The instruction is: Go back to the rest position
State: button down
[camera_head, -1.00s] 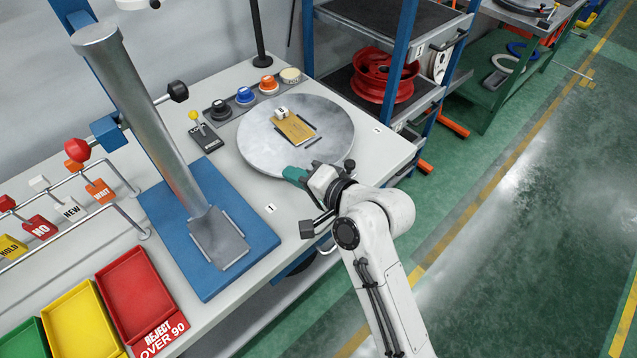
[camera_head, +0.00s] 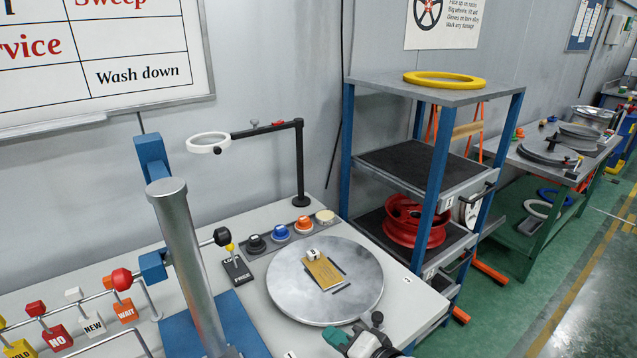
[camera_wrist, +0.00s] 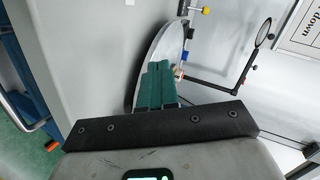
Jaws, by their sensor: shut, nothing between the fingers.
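My gripper (camera_head: 345,338) is at the bottom edge of the head view, in front of the round grey turntable (camera_head: 300,292). Its green fingers also show in the wrist view (camera_wrist: 158,84), closed together with nothing between them. A brass-coloured plate (camera_head: 324,272) with a small white block (camera_head: 312,254) lies on the turntable. The gripper appears apart from the plate. Most of my arm is below the head view's frame.
A grey post (camera_head: 190,265) stands on a blue base at the left. Several coloured knobs line the back of the bench. A blue-framed shelf (camera_head: 433,180) with a red wheel rim (camera_head: 412,222) stands to the right.

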jog(key=s+d+f+n+g+h, duration=0.3)
jog(key=s+d+h, duration=0.1)
jog(key=s+d, duration=0.7)
jog(key=s+d+f+n+g+h, duration=0.2)
jog(key=s+d+f+n+h, duration=0.25)
jog(key=s+d, duration=0.65)
jog(key=s+d+f+m+g, duration=0.1)
jog(key=s+f+g, duration=0.3)
jog(key=s, duration=0.6)
jog(key=shift+s+d+f, duration=0.15)
jog(key=shift+s+f, duration=0.25)
jog(key=shift+f, duration=0.2)
